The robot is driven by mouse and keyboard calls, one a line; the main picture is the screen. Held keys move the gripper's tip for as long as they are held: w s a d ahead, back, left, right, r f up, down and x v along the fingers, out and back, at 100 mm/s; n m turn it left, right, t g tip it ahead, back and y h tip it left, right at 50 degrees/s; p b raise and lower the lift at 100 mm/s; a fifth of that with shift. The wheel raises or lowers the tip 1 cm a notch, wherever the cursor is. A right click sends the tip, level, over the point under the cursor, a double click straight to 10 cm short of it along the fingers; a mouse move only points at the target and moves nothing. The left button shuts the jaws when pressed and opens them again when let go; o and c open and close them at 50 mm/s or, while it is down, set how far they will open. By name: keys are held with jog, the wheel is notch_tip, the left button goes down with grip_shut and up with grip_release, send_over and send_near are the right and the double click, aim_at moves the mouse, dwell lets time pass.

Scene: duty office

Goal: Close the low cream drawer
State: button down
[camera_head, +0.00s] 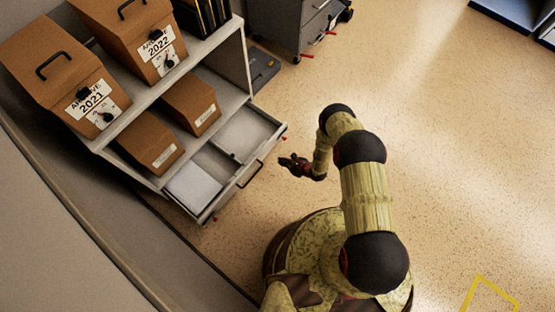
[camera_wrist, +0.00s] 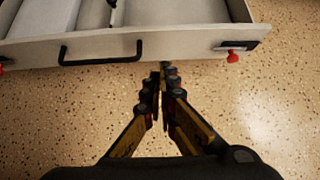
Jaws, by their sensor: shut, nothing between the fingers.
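The low cream drawer (camera_head: 213,210) is pulled out at the bottom of the shelf unit on the left. It also shows in the wrist view (camera_wrist: 190,43), with its front panel across the top and a black bar handle (camera_wrist: 100,60). White papers and a divider lie inside it. My gripper (camera_head: 284,162) is in front of the drawer front, to the right of the handle in the head view. In the wrist view my gripper (camera_wrist: 160,70) is shut and empty, its tips close to the lower edge of the drawer front. I cannot tell whether they touch it.
The shelf unit (camera_head: 215,52) holds archive boxes (camera_head: 62,75) above the drawer. Red pieces (camera_wrist: 233,57) stick out at the drawer's front corners. A grey cabinet (camera_head: 295,22) stands at the back.

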jog(key=b, duration=0.4)
send_near(262, 154)
notch_tip(262, 154, down, 3)
jog(key=w+a, duration=0.1)
jog(key=w+a+b, duration=0.1)
jog(key=shift+w+a+f, duration=0.1)
jog(key=shift+a+f, duration=0.05)
jog(key=shift+a, duration=0.15)
